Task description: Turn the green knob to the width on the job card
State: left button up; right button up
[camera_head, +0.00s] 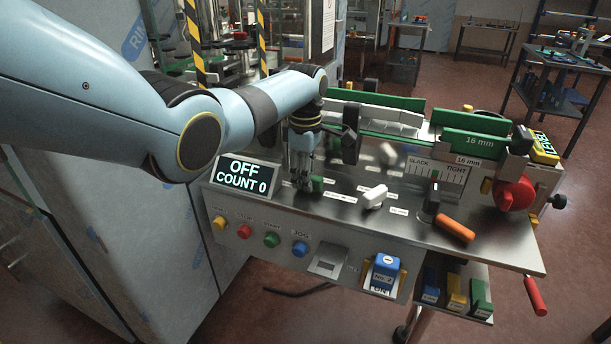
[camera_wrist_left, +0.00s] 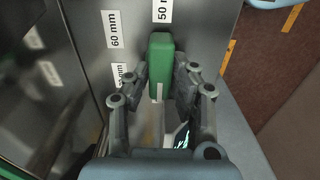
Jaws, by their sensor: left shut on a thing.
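The green knob (camera_head: 317,184) sits on the steel panel just right of the display, partly hidden by my left gripper (camera_head: 303,180). In the left wrist view the green knob (camera_wrist_left: 160,55) is a bar with a white line on its near end. My left gripper (camera_wrist_left: 160,82) is shut on it, one finger on each side. Labels reading 60 mm (camera_wrist_left: 115,29) and 50 mm (camera_wrist_left: 163,10) lie around it; another label ending in mm is partly hidden by a finger. I cannot make out a job card. My right gripper is not in view.
A display (camera_head: 246,175) reads OFF, COUNT 0. A white knob (camera_head: 374,197), a black lever (camera_head: 431,202) and an orange handle (camera_head: 454,228) stand to the right. Coloured buttons (camera_head: 271,240) line the front. Green guide rails (camera_head: 475,143) run behind; a red handwheel (camera_head: 515,194) is at the right end.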

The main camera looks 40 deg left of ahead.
pick_arm(q)
grip_shut()
jog(key=m, duration=0.2)
jog(key=m+p, duration=0.1)
jog(key=m, duration=0.1)
jog(key=shift+w+r+m, duration=0.1)
jog(key=shift+w+m, duration=0.1)
jog(key=shift+m, duration=0.1)
jog(key=m, duration=0.4)
jog(key=m+p, duration=0.1)
jog(key=m, duration=0.1)
jog(key=shift+w, duration=0.25)
jog(key=m, duration=0.6)
jog(key=shift+w+d+m, duration=0.15)
jog(key=shift+d+m, duration=0.15)
jog(key=shift+m, duration=0.1)
jog(key=m, duration=0.6)
jog(key=shift+d+p, duration=0.25)
jog(key=shift+p, duration=0.15)
jog(key=shift+m, duration=0.3)
